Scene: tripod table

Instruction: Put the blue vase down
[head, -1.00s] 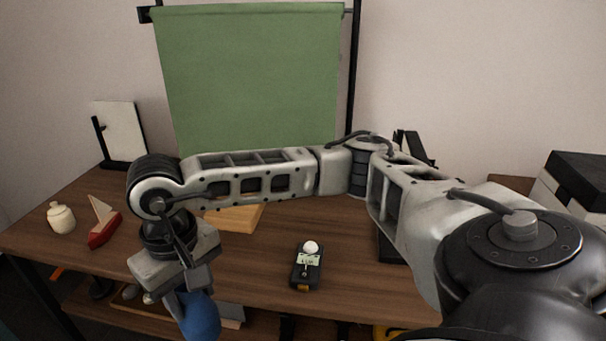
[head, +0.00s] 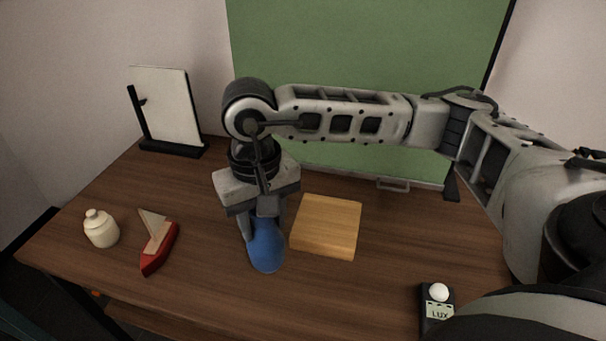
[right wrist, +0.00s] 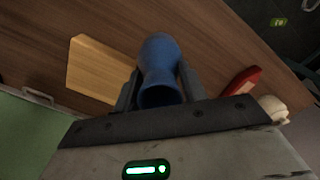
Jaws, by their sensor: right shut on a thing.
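The blue vase (head: 267,248) is held in my right gripper (head: 262,226), which points down over the wooden table (head: 210,285). In the right wrist view the vase (right wrist: 159,62) sits between the two fingers (right wrist: 158,88), its open mouth toward the camera. Whether the vase's base touches the table cannot be told. My left gripper is in neither view.
A wooden block (head: 327,226) lies just right of the vase. A lux meter (head: 437,308) is at front right. A white panel on a black stand (head: 168,110) is at the back left. Bare tabletop lies in front of the vase.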

